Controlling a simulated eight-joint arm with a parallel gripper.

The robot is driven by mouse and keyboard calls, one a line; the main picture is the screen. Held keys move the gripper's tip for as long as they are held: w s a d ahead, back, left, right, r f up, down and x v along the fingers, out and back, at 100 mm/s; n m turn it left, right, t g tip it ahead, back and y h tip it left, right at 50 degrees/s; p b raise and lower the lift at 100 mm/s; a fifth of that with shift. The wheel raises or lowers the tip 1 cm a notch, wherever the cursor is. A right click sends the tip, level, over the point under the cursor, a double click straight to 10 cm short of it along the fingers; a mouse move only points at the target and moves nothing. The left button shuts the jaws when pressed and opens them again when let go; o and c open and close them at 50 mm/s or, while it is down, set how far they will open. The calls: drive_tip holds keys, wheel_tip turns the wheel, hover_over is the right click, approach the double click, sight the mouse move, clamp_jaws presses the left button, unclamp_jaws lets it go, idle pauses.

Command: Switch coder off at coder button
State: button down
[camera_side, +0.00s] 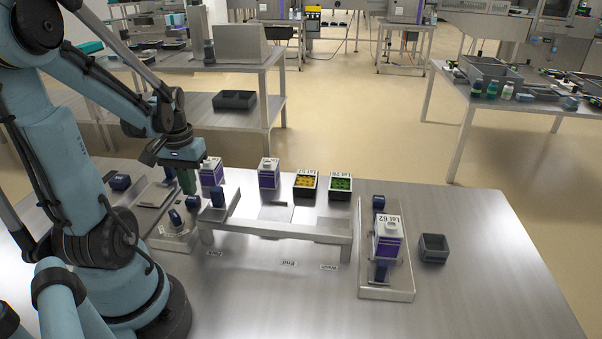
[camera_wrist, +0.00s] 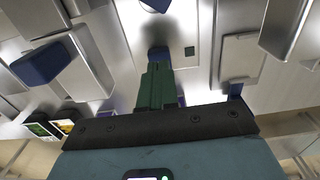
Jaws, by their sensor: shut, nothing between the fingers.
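My gripper (camera_side: 187,183) hangs above the left part of the steel bench, with its narrow green fingers pointing down and closed together. In the wrist view the shut fingers (camera_wrist: 158,62) hold nothing, and a dark shadow lies on the metal just beyond them. Below the gripper in the side view is a metal unit (camera_side: 178,243) with a dark blue rounded part (camera_side: 175,218) on it. I cannot tell which part is the coder button or whether the coder is on. A small dark square (camera_wrist: 190,51) sits on metal right of the fingertips.
A metal guide rail (camera_side: 275,230) stands right of the gripper. White-and-purple cartons (camera_side: 269,178) and two filled trays (camera_side: 305,187) stand behind it. Another carton (camera_side: 386,245) is on a metal stand at the right, beside an empty grey tray (camera_side: 433,249).

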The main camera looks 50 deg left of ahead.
drive_tip(key=shift+r, duration=0.2)
wheel_tip(320, 180, up, 12)
idle(1.3)
drive_tip(key=w+d+f+m+t, duration=0.1)
drive_tip(key=w+d+m+t, duration=0.1)
drive_tip(key=d, duration=0.5)
drive_tip(key=w+d+f+m+t, duration=0.2)
drive_tip(key=w+d+m, duration=0.2)
drive_tip(key=d, duration=0.3)
drive_tip(key=w+d+f+m+t, duration=0.1)
drive_tip(key=w+d+m+t, duration=0.2)
drive_tip(key=w+d, duration=0.2)
drive_tip(key=shift+d+f, duration=0.15)
drive_tip(key=shift+d, duration=0.65)
drive_tip(key=shift+d+f, duration=0.15)
drive_tip(key=shift+d, duration=0.6)
